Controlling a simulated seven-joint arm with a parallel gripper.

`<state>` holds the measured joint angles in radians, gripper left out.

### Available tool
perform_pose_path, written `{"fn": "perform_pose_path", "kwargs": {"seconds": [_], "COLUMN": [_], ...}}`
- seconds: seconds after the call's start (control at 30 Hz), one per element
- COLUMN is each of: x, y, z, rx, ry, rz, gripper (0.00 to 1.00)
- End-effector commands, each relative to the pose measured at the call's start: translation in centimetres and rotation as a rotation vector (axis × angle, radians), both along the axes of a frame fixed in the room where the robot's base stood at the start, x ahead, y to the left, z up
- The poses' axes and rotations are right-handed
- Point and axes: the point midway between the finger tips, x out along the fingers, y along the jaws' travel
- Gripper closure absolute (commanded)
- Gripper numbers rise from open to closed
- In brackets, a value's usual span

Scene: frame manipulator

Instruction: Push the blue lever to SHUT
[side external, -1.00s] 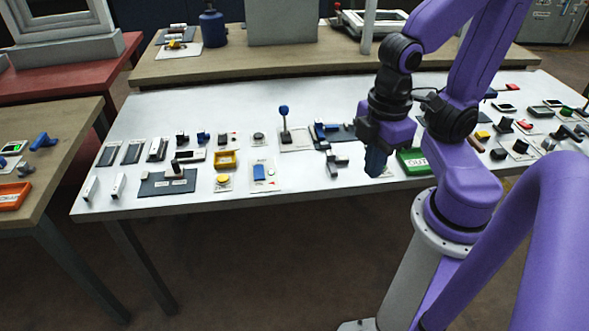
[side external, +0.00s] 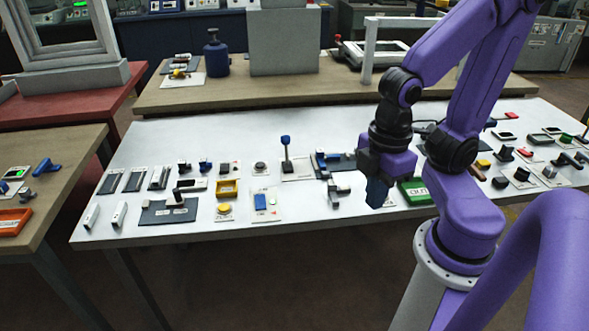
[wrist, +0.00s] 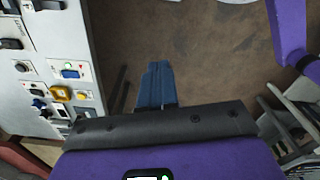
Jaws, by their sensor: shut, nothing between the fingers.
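Several blue parts could be the lever, and no SHUT label is legible. An upright stick with a blue top (side external: 286,140) stands on a pale plate mid-table. To its right, a low blue handle (side external: 320,158) lies on a dark plate, partly hidden behind my arm. My gripper (side external: 376,203) points down over the front part of the white table, to the right of both and apart from them. Its blue fingers are shut and empty; they also show in the wrist view (wrist: 155,85), over the floor beyond the table edge.
The white table (side external: 290,222) holds many small switches and buttons. A grey handle (side external: 334,196) stands just left of my gripper, and a green tray (side external: 416,192) is just right. Another blue lever (side external: 46,169) sits on the left wooden table.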

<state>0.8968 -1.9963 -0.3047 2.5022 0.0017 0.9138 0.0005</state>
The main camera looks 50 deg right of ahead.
Motion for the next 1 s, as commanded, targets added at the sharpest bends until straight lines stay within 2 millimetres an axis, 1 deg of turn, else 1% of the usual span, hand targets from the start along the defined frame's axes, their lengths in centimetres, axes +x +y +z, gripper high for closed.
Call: {"fn": "perform_pose_path", "kwargs": {"seconds": [0.3,0.33,0.37,0.4,0.47,0.5,0.53,0.57,0.67,0.77,0.8,0.87,0.9,0.97,1.0], "x": [0.0,0.0,0.0,0.1,0.6,1.1,1.6,2.2,5.0,8.5,9.9,12.1,13.6,15.9,17.4], "y": [0.0,0.0,0.0,0.1,0.3,0.5,0.7,1.0,2.0,2.6,2.8,2.9,2.8,2.6,2.3], "z": [0.0,0.0,0.0,0.0,0.2,0.3,0.4,0.6,1.1,1.7,1.8,2.1,2.2,2.3,2.4], "rx": [0.0,0.0,0.0,0.0,0.001,0.0,0.0,0.001,0.004,0.006,0.008,0.011,0.011,0.016,0.018], "ry": [0.0,0.0,0.0,0.0,0.002,0.003,0.003,0.005,0.01,0.017,0.018,0.021,0.024,0.026,0.029], "rz": [0.0,0.0,-0.001,-0.006,-0.024,-0.044,-0.064,-0.088,-0.191,-0.31,-0.358,-0.426,-0.473,-0.542,-0.59], "gripper": [1.0,0.94,0.84,0.71,0.51,0.39,0.39,0.39,0.39,0.39,0.39,0.39,0.39,0.39,0.39]}}
